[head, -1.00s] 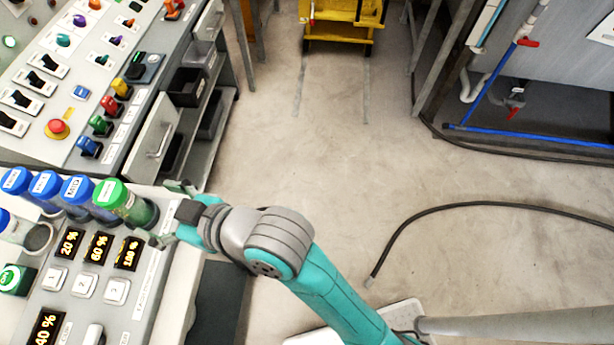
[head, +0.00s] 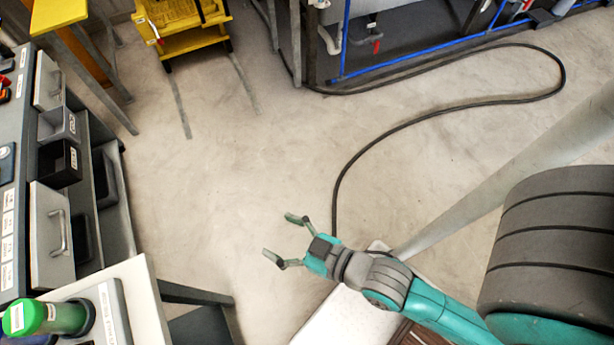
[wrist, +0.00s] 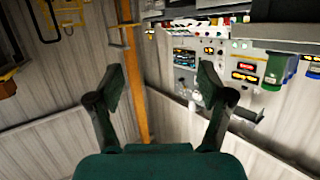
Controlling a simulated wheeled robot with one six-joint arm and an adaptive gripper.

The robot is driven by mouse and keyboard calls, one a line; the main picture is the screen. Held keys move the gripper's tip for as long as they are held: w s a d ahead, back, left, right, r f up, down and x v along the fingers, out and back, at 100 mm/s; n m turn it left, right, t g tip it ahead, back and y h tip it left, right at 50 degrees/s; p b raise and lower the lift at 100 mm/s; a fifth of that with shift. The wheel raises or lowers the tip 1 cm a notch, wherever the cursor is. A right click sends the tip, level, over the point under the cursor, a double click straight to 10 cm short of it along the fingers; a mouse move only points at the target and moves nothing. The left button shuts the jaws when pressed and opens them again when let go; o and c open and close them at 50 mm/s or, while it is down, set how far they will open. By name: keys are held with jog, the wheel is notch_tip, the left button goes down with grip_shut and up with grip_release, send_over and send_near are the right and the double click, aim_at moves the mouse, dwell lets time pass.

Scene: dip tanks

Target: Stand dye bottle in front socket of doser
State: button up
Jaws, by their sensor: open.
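The doser (head: 141,283) shows only in part at the lower left of the head view. My gripper (head: 279,238) is open and empty, over bare floor, well to the right of the doser. In the wrist view its fingers (wrist: 160,85) are wide apart with nothing between them.
A grey cabinet with drawers (head: 52,235) stands at the left. A yellow cart (head: 185,30) is at the back. A black hose (head: 400,125) curls over the floor at the right, below a tank with blue pipes. The floor between is clear.

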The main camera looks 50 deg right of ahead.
jog(key=s+d+r+m+h, duration=0.1)
jog(key=s+d+h, duration=0.1)
jog(key=s, duration=0.5)
jog(key=s+d+r+m+h, duration=0.1)
jog(key=s+d, duration=0.3)
jog(key=s, duration=0.3)
jog(key=shift+d+t+h, duration=0.3)
jog(key=shift+h, duration=0.1)
